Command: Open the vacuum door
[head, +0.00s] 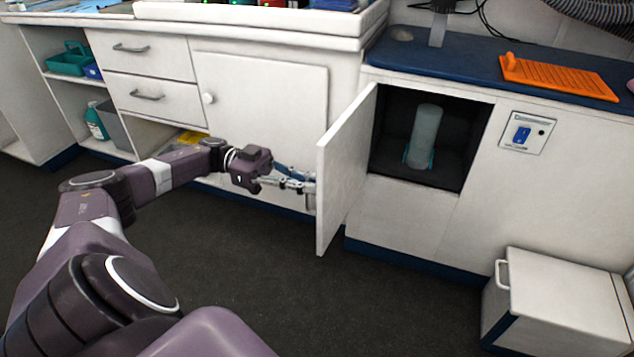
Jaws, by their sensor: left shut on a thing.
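The vacuum door (343,180) is a white panel swung outward to the left of its dark compartment (455,112). A pale translucent cylinder (424,135) stands upright inside on a teal holder. My left gripper (308,188) is at the outer face of the door, near its free edge, shut on what looks like the door's handle (311,200). The handle is mostly hidden by the fingers. My right gripper is not in view.
A switch panel (523,136) is right of the compartment. An orange slotted tray (558,76) lies on the blue countertop (465,62). A white box with a handle (560,305) stands on the floor at lower right. A closed cabinet door (262,115) is behind my gripper. Dark floor (330,300) in front is clear.

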